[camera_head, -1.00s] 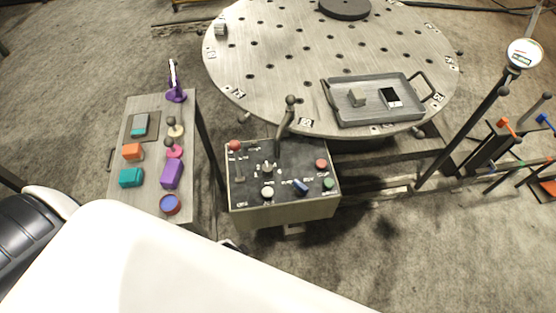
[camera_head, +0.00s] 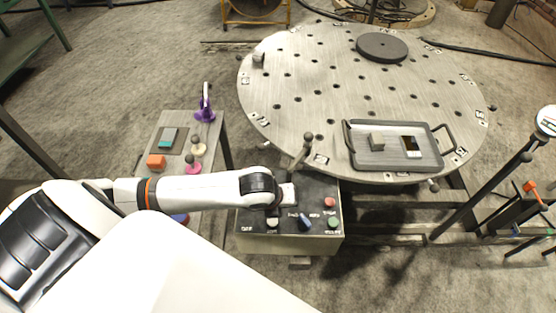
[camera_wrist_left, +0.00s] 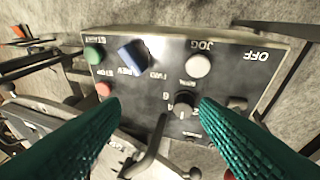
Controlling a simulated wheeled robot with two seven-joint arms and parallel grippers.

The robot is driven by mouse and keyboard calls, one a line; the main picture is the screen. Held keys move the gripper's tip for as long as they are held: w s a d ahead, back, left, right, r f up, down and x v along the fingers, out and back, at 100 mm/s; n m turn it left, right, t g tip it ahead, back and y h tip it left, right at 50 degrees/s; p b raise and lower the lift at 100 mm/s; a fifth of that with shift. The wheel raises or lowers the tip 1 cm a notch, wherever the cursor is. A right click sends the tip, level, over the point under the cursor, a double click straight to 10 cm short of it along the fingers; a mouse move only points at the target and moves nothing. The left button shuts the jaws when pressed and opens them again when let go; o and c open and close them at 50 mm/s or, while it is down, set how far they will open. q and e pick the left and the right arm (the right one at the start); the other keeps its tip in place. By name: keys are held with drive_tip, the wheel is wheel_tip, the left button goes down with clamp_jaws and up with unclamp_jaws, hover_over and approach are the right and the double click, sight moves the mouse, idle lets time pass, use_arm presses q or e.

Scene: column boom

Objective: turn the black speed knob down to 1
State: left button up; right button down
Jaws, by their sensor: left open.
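The black speed knob (camera_wrist_left: 184,103) is on the dark control panel (camera_head: 318,190), with printed numbers around it in the left wrist view. The pointer's exact number is too small to read. In the head view my left wrist hides the knob. My left gripper (camera_wrist_left: 158,106) has two teal ribbed fingers, spread apart and empty. It is above the panel, with the knob seen between the fingers, closer to the right one. No contact with the knob shows. My right gripper is in neither view.
Near the knob are a white button (camera_wrist_left: 198,65), a blue selector (camera_wrist_left: 131,53), a green button (camera_wrist_left: 95,53), a red button (camera_wrist_left: 104,90) and an upright lever (camera_head: 304,150). A round table (camera_head: 320,90) stands behind, a small side table (camera_head: 178,125) left.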

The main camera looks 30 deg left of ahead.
use_arm(q)
drive_tip(key=a+r+m+y, duration=0.1)
drive_tip(key=a+m, duration=0.3)
drive_tip(key=m, duration=0.1)
drive_tip(key=x, duration=1.1)
drive_tip(key=shift+w+a+f, duration=0.2)
drive_tip(key=shift+w+f, duration=0.05)
drive_tip(key=shift+w, duration=0.2)
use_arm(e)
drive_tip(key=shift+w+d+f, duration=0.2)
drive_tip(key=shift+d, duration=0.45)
